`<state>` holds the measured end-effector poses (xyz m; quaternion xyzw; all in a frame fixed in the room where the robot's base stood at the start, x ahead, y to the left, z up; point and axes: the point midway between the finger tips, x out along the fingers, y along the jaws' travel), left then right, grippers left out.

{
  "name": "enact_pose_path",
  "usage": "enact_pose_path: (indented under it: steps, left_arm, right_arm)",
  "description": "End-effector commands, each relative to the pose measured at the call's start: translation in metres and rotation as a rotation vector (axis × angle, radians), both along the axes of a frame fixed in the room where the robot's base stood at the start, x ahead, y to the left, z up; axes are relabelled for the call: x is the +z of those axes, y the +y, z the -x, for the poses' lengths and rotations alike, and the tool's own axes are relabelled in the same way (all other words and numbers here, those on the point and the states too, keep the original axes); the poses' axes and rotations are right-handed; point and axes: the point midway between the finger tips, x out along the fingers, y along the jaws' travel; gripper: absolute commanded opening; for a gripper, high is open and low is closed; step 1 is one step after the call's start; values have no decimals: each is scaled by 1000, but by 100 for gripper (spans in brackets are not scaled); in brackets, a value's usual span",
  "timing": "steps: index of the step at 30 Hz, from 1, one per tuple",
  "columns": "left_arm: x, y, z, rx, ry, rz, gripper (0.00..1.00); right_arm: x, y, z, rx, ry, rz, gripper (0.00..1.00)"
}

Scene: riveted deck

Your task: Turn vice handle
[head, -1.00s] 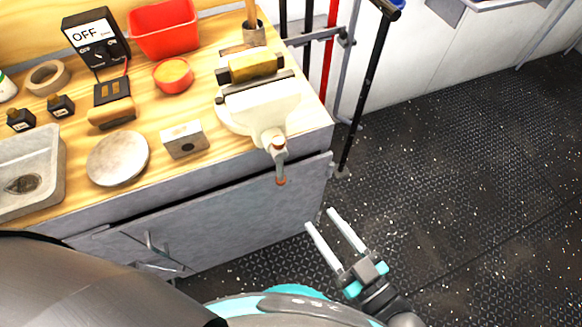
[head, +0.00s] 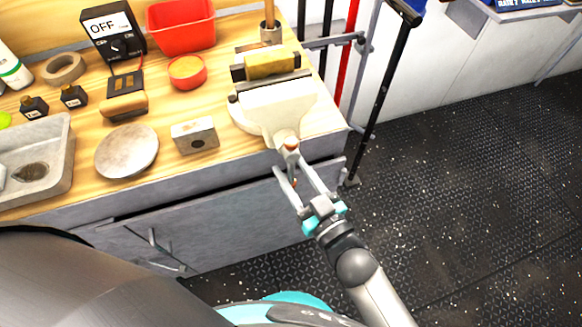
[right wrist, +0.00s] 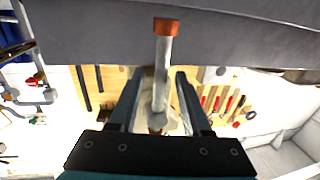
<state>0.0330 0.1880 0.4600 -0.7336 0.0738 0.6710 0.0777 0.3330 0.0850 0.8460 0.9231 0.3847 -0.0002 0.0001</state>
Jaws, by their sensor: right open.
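A cream-white bench vice (head: 276,108) stands at the right front corner of the wooden workbench, with a brass-coloured block (head: 270,65) at its back. Its grey handle with an orange-red end hangs down at the front, mostly hidden by my gripper in the head view. In the right wrist view the handle (right wrist: 163,75) runs between the two fingers, its orange cap toward the top. My right gripper (head: 292,172) is open, with a finger on each side of the handle. The right wrist view shows gaps between handle and fingers (right wrist: 158,80). My left gripper is not in view.
The bench (head: 232,140) carries a metal block (head: 195,136), a round disc (head: 127,150), a red bin (head: 181,27) and a grey sink (head: 62,175). Black and red poles stand right of the bench. The dark riveted floor (head: 460,200) at right is clear.

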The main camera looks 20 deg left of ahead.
Motion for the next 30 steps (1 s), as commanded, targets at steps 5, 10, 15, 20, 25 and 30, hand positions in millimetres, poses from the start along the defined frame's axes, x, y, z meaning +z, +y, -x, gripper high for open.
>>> enact_pose_path:
  steps: [5,10,15,20,25,30]
  left_arm:
    - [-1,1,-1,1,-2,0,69]
    - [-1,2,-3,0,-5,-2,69]
    - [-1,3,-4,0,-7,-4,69]
    - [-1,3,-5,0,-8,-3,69]
    - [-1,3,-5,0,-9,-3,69]
    - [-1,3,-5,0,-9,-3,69]
  right_arm:
    - [0,6,-5,1,-1,-1,48]
    - [0,7,-6,1,0,0,48]
    - [0,6,-6,1,0,0,37]
    - [0,6,-6,1,0,0,19]
    - [0,6,-5,1,0,0,0]
    - [0,6,-5,1,0,0,0]
